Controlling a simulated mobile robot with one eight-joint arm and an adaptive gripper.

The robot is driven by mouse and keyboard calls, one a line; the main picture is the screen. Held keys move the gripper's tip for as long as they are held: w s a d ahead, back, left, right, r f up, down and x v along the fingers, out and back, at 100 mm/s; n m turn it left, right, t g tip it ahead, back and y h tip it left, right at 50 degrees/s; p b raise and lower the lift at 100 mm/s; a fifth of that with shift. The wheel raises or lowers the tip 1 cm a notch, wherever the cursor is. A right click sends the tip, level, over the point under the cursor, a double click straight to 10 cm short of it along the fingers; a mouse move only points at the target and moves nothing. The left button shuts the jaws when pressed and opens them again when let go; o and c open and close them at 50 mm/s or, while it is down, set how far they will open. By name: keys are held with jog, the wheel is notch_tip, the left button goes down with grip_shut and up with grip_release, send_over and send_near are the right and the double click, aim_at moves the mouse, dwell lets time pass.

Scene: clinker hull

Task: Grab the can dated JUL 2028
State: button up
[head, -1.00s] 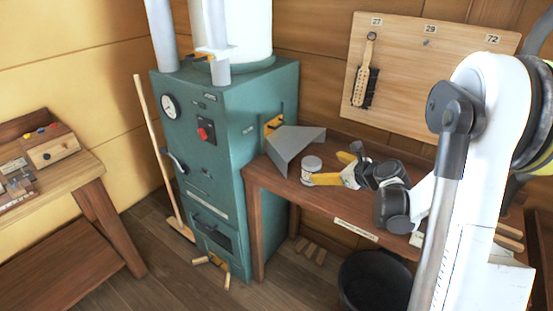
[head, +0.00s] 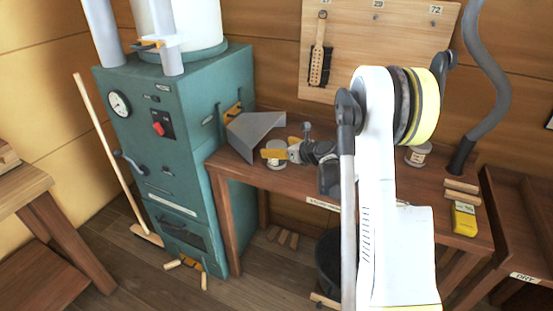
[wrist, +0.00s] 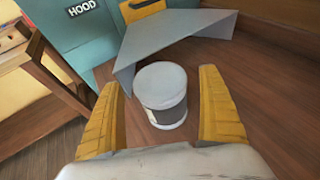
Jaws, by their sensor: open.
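A small pale can (wrist: 163,88) with a white lid and a dark band low on its side stands upright on the wooden bench. It is between the yellow fingers of my gripper (wrist: 159,80) in the wrist view, with visible gaps on both sides. My gripper is open and empty. In the head view a yellow finger of my gripper (head: 278,149) partly covers this can (head: 278,163). No date is readable on either can.
A grey sheet-metal hood (wrist: 175,40) stands close behind the near can, beside the teal cabinet (head: 165,130). A yellow box (head: 464,219) and wooden blocks (head: 461,191) lie at the bench's right end. A dark bucket (head: 328,262) is below.

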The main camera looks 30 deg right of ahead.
jog(key=shift+w+a+f, duration=0.15)
jog(key=shift+w+f, duration=0.15)
jog(key=shift+w, duration=0.35)
jog(key=shift+r, duration=0.1)
jog(key=c, duration=1.5)
